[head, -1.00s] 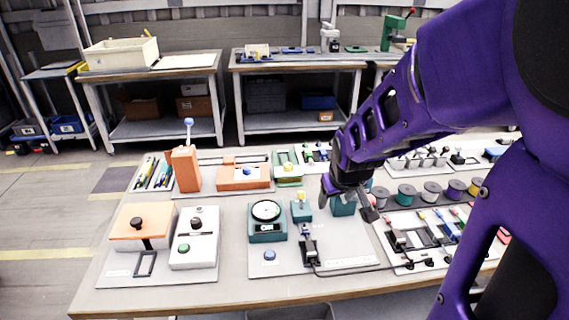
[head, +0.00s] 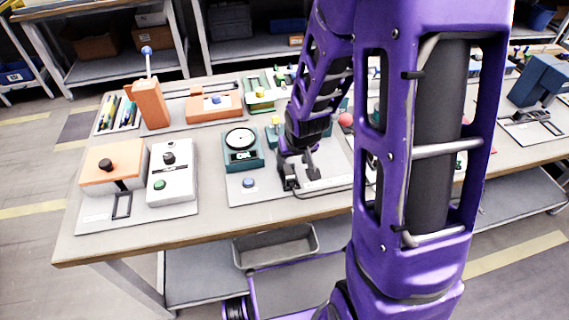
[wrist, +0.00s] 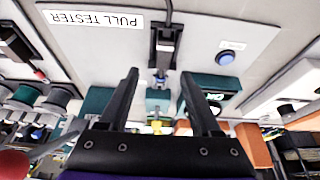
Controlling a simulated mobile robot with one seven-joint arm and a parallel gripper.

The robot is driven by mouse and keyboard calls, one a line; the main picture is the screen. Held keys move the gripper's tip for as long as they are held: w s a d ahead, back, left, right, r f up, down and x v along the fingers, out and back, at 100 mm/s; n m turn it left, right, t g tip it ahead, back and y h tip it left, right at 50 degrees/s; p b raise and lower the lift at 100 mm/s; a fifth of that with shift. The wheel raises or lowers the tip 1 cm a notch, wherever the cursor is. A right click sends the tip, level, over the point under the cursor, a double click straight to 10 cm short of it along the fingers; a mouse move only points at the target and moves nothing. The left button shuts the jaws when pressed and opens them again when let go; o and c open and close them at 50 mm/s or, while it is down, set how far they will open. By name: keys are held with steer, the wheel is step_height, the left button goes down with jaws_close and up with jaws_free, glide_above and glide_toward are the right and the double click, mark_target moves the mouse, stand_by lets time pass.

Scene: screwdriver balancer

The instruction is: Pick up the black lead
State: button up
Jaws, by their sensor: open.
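The black lead (wrist: 169,13) shows in the wrist view as a dark cord running up from a small black fixture (wrist: 164,45) on the grey pull tester plate. In the head view a dark cord (head: 333,194) curves along the front of that plate, and my gripper hides most of the fixture. My gripper (wrist: 159,74) is open, with nothing seen between its fingers. Its fingers point toward the fixture in the wrist view, one on each side of its line. In the head view my gripper (head: 299,178) is low over the plate. I cannot tell whether it touches anything.
A teal dial gauge (head: 242,163) and a blue button (head: 249,183) are left of my gripper. A white "PULL TESTER" label (wrist: 94,19) lies beside the cord. A teal block with a yellow knob (wrist: 156,127) stands beyond the fingers. The table's front edge is near.

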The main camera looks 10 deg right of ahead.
mark_target(288, 168)
steer(key=shift+a+b+x, duration=0.15)
steer(key=shift+x, duration=1.35)
steer(key=shift+a+b+x, duration=0.1)
steer(key=shift+b+x, duration=0.05)
steer(key=shift+x, duration=1.3)
steer(key=shift+w, duration=0.1)
steer(key=shift+r, duration=0.1)
jaws_close()
